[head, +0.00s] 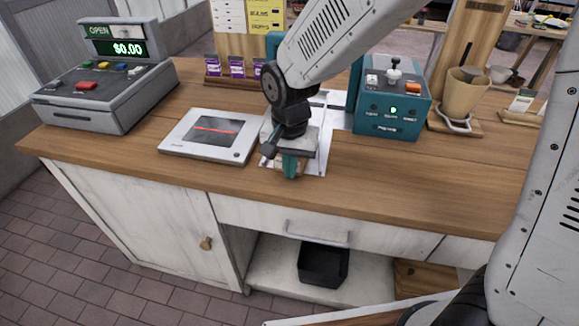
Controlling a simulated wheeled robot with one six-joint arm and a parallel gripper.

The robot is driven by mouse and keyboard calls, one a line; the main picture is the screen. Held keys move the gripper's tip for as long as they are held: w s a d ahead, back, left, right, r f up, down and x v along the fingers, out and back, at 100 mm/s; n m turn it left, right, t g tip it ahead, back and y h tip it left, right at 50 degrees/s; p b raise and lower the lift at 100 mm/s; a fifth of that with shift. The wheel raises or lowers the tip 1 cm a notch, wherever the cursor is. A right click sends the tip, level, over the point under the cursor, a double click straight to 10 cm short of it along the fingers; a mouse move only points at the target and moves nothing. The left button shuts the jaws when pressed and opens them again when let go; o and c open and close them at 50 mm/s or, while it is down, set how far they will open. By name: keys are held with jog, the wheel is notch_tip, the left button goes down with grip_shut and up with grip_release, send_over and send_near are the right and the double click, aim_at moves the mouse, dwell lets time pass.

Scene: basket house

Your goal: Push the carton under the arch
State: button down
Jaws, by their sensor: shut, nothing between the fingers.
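My gripper (291,168) is shut, pointing down low over the front part of a white mat (316,164) on the wooden counter. A small tan block, likely the carton (280,168), shows in part right behind and beside the fingertips. The gripper hides most of it, and I cannot tell whether they touch. Behind my arm, teal uprights, likely the arch (355,88), stand at the back of the mat. My arm covers the arch's middle and top.
A flat scanner (212,134) with a red line lies left of the mat. A cash register (106,90) stands at far left. A teal machine (390,105) stands right of the arch, then a tan cup (462,95). The counter's front right is clear.

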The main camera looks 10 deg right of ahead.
jog(key=w+d, duration=0.3)
jog(key=w, duration=0.5)
jog(key=w+d, duration=0.2)
jog(key=w, duration=0.6)
jog(key=w+d, duration=0.3)
jog(key=w, duration=0.5)
jog(key=shift+d, duration=0.35)
jog(key=shift+s, duration=0.1)
jog(key=shift+s, duration=0.1)
